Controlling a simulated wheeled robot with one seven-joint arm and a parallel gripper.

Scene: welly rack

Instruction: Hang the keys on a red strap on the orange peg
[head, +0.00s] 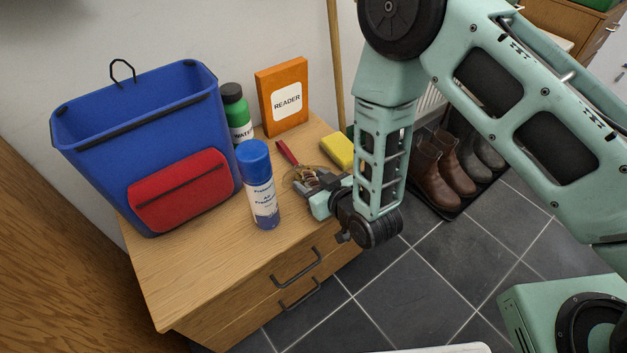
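A red strap (287,152) lies on the wooden cabinet top, in front of the orange book. Small metallic and yellowish shapes at its near end look like the keys (307,176), partly hidden by my gripper. They seem to lie in or on a thin-rimmed round dish (291,181). My gripper (309,184) is low over the cabinet top, right at these shapes and pointing left. Its fingers are small and overlap the keys, so I cannot tell whether they are open or shut on them. No orange peg shows in this view.
On the cabinet top (200,273) stand a blue bag (95,140) with a red pocket, a blue-capped spray can (261,190), a green bottle (238,115), an orange book (283,97) and a yellow sponge (339,151). Boots (437,170) stand on a floor tray to the right.

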